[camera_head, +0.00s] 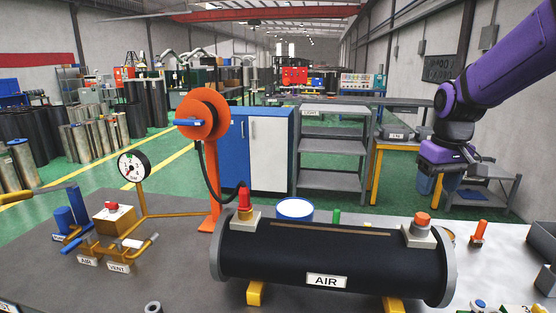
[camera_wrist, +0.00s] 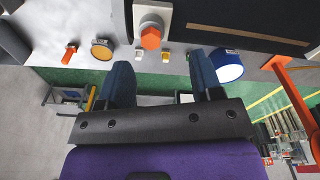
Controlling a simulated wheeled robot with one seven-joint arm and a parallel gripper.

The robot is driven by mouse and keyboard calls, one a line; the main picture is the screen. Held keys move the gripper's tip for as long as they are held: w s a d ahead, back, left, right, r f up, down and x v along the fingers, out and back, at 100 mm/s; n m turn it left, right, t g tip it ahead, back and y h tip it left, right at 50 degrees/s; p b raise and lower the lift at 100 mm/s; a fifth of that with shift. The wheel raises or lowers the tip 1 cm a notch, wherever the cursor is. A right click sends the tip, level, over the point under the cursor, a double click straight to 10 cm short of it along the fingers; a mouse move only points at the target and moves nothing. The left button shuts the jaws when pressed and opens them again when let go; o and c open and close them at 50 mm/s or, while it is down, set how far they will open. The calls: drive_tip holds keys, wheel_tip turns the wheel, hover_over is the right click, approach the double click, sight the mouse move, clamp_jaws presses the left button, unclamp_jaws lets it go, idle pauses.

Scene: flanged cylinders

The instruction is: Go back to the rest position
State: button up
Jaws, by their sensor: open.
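My gripper (camera_head: 437,188) hangs from the purple arm at the right of the head view, above and behind the right end of the black flanged cylinder (camera_head: 320,255). Its blue fingers point down. In the wrist view my gripper (camera_wrist: 160,65) shows two blue fingers spread apart with nothing between them. The cylinder lies on yellow supports, carries an "AIR" label, and has an orange-topped fitting (camera_head: 422,220) at its right and a red-topped fitting (camera_head: 245,200) at its left. The orange fitting (camera_wrist: 151,36) also shows in the wrist view, beyond the fingers.
A grey table (camera_head: 160,280) holds the cylinder, a blue-rimmed round container (camera_head: 295,210), a gauge (camera_head: 133,166) and valves (camera_head: 105,250). An orange post with a reel (camera_head: 203,115) rises at the left. A small orange-handled piece (camera_head: 479,232) stands at the right. Shelves (camera_head: 333,150) stand behind.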

drive_tip(key=s+a+r+t, duration=0.2)
drive_tip(key=s+r, duration=0.1)
drive_tip(key=s, duration=0.8)
drive_tip(key=s+a+r+m+t, duration=0.1)
drive_tip(key=s+a+r+t, duration=0.1)
drive_tip(key=s, duration=0.9)
drive_tip(key=shift+s+a+r, duration=0.4)
drive_tip(key=shift+a+r, duration=0.1)
drive_tip(key=shift+a, duration=0.15)
